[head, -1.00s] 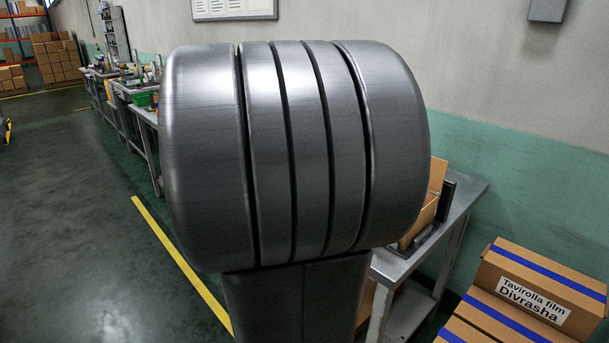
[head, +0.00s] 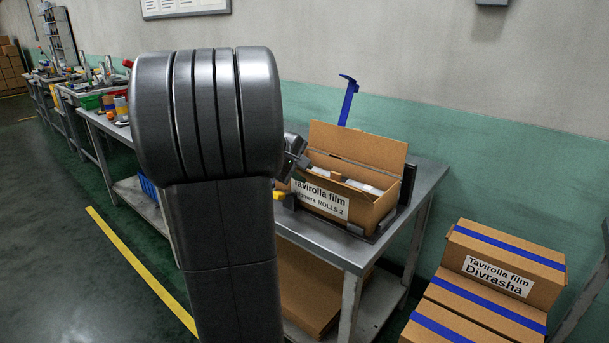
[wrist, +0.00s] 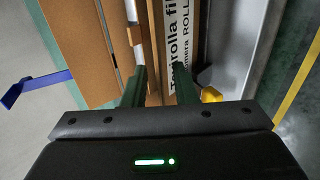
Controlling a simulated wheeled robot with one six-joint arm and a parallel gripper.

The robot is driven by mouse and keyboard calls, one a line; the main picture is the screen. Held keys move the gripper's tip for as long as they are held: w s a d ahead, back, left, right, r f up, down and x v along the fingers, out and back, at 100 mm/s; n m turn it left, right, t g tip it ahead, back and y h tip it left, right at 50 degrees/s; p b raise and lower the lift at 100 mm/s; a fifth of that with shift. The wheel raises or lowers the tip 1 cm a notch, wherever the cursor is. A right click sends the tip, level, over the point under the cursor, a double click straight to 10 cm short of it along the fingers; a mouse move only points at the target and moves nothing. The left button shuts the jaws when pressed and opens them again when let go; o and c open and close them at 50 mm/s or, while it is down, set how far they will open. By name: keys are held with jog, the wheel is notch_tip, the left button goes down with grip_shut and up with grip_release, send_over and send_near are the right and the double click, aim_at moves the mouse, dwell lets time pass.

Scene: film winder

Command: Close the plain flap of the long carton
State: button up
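The long carton (head: 372,216) stands open on the metal table, with white rolls (head: 362,186) inside. Its plain brown back flap (head: 356,146) stands raised. It shows at the left in the wrist view (wrist: 72,45). The printed label (head: 320,199) faces the front. My gripper (head: 298,160) is at the carton's left end, partly hidden by my arm. In the wrist view my gripper's (wrist: 160,85) two green fingers are apart, with a brown carton edge (wrist: 153,55) showing between them. The right finger overlaps the label; I cannot tell whether either finger touches the carton.
A blue bent strip (head: 348,101) stands behind the back flap. A dark holder (head: 408,184) stands at the carton's right end. Taped cartons (head: 508,256) are stacked at the lower right. A yellow item (wrist: 211,95) lies close to the right finger. The table's right end (head: 428,172) is clear.

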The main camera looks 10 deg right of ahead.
jog(key=shift+x, duration=0.85)
grip_shut()
dwell(0.8)
